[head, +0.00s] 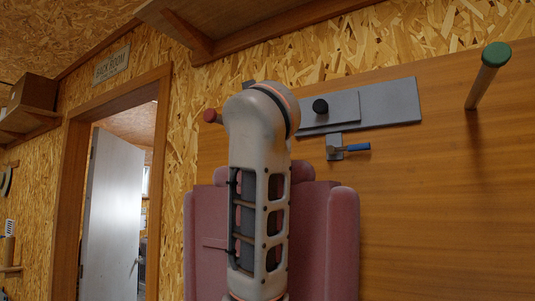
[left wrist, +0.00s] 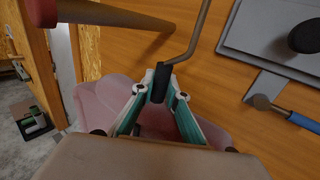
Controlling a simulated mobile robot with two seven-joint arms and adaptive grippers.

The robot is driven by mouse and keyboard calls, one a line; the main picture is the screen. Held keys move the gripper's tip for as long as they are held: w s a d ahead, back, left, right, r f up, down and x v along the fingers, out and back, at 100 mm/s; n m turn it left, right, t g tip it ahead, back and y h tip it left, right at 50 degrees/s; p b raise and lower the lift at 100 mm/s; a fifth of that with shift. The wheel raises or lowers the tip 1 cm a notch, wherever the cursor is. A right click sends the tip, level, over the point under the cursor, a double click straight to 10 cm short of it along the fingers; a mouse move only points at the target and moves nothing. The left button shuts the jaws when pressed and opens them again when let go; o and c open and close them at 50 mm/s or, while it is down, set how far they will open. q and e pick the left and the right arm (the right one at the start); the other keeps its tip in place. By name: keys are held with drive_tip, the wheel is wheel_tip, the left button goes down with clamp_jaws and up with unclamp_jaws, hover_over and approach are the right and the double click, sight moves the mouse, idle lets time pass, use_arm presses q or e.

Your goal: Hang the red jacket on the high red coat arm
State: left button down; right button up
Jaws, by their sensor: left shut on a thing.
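The dusty red jacket (head: 342,235) hangs behind my left arm in the head view, its middle hidden by the arm. In the left wrist view the jacket (left wrist: 92,102) hangs below my left gripper (left wrist: 160,88). The gripper is shut on the black grip of the hanger (left wrist: 161,78), whose bent metal hook rises above the fingers. The red-tipped coat arm (head: 210,115) shows just left of my arm; in the left wrist view its red end (left wrist: 40,12) is at upper left, apart from the hook. My right gripper is not in view.
A green-tipped coat arm (head: 488,72) sticks out at upper right. A grey plate (head: 390,105) with a black knob (head: 320,106) is on the wood panel, above a small blue-handled fitting (head: 352,147). A doorway with a white door (head: 112,215) is at left.

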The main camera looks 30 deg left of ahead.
use_arm(q)
drive_tip(key=shift+w+a, duration=0.2)
drive_tip(key=shift+a, duration=2.95)
drive_tip(key=shift+a+f, duration=0.15)
drive_tip(key=shift+f+b, duration=0.35)
drive_tip(key=shift+b, duration=0.1)
drive_tip(key=shift+f, duration=0.2)
drive_tip(key=shift+f+b, duration=0.45)
drive_tip(key=shift+b, duration=0.05)
drive_tip(key=shift+f, duration=0.25)
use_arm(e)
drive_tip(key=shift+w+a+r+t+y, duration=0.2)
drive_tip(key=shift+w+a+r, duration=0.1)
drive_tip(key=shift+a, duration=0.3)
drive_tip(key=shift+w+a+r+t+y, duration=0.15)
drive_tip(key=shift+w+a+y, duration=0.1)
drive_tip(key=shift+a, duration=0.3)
